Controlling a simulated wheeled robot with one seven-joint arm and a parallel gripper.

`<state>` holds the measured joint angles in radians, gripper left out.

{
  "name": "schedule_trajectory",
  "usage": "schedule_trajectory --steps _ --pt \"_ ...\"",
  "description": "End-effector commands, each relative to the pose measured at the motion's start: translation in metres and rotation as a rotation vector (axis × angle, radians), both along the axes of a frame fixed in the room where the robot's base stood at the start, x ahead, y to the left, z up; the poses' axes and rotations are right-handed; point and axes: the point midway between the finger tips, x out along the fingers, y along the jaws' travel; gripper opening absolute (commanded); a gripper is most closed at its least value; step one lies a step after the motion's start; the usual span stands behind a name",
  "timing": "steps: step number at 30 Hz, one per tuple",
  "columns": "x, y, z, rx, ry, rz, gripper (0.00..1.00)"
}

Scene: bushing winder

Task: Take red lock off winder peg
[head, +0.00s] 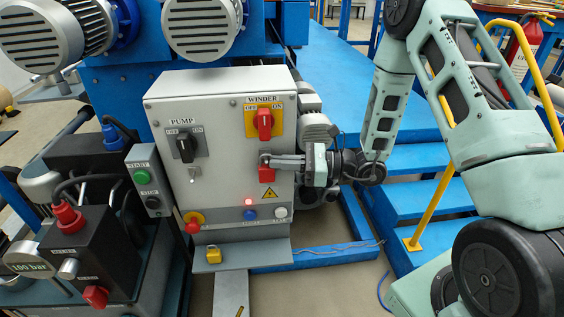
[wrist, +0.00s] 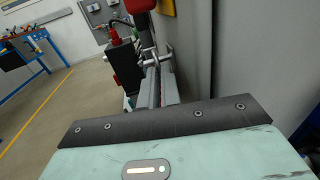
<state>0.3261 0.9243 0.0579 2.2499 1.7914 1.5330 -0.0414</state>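The red lock (head: 266,174) is on the front of the grey control box, just below the winder switch (head: 264,124). Its body hangs under my fingers, and the shackle and peg are hard to make out behind them. My gripper (head: 270,159) reaches in from the right, with its fingertips at the top of the lock. In the wrist view my gripper (wrist: 159,60) shows two fingers close together beside the panel face. I cannot tell whether they are closed on the shackle. The lock's body is not clear in that view.
The pump switch (head: 185,147) and the start/stop box (head: 148,180) are to the left. A yellow lock (head: 213,254) is at the box's lower edge. Blue steps (head: 420,200) and a yellow rail (head: 437,205) lie to the right, near my arm.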

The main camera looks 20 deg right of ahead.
Motion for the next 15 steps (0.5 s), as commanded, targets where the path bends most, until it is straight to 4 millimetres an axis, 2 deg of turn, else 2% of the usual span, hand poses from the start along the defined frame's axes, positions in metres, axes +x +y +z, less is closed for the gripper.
schedule_trajectory --steps 6,15 --pt "0.0 -0.0002 0.0104 0.001 0.0 0.0 0.0" --pt "0.0 -0.0001 0.0104 0.001 0.0 0.0 0.0"
